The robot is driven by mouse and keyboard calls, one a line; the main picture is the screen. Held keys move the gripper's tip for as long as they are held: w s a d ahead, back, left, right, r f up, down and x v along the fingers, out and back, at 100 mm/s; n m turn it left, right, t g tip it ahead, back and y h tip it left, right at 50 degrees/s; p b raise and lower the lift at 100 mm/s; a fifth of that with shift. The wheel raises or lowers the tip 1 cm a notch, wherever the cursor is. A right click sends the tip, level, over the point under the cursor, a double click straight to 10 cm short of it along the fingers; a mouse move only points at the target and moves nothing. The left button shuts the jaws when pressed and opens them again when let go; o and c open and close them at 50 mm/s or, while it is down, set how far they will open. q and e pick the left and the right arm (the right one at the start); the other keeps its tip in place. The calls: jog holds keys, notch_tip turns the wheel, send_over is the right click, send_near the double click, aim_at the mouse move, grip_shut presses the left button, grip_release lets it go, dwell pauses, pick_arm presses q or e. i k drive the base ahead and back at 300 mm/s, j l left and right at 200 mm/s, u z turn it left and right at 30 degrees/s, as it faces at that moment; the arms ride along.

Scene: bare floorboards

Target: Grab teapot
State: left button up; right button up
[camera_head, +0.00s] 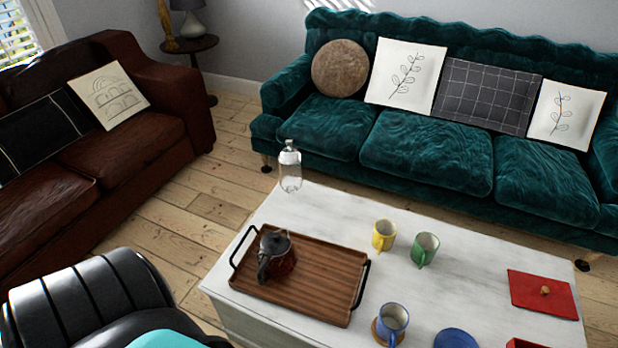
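A dark teapot (277,259) with a black lid and handle stands upright on a brown wooden tray (318,292). The tray has black handles and lies on the left part of the white table (450,262). Neither of my grippers shows.
A clear bottle (290,168) stands at the table's far left corner. A yellow mug (384,235), a green mug (423,249) and a blue mug (392,322) stand right of the tray. A red board (543,293) lies farther right. A teal sofa (430,151) is behind.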

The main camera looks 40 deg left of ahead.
aim_at(280, 267)
jog(key=j+z, duration=0.2)
jog(key=j, duration=0.15)
jog(key=k+j+z, duration=0.25)
jog(key=j+z, duration=0.2)
jog(key=j, duration=0.3)
jog(key=k+j+z, duration=0.45)
jog(key=j, duration=0.15)
jog(key=i+j, duration=0.05)
jog(key=i, duration=0.05)
